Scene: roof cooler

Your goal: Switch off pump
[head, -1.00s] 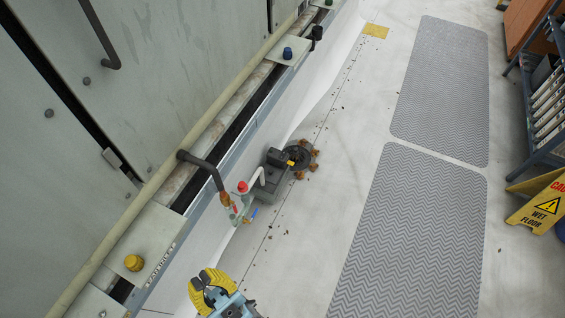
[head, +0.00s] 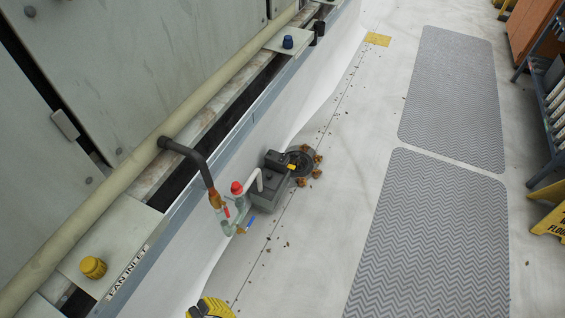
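The pump (head: 268,186) is a dark grey unit on the white floor beside the cooler's base. A small yellow-orange part (head: 291,167) shows on its top; I cannot tell whether it is a switch or its position. A red-capped fitting (head: 237,188) and a valve with a blue handle (head: 250,222) stand on the piping just left of the pump. My gripper (head: 210,308) shows only as yellow-and-black fingers at the bottom edge, nearer than the pump and apart from it. The rest of it is cut off, so its opening is unclear.
A dark hose (head: 188,155) runs from the cooler to the piping. A yellow cap (head: 93,267) sits by the "FAN INLET" label. Brown leaves (head: 316,174) lie beside the pump. Grey mats (head: 425,240), a shelf (head: 545,110) and a wet-floor sign (head: 552,210) are at right.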

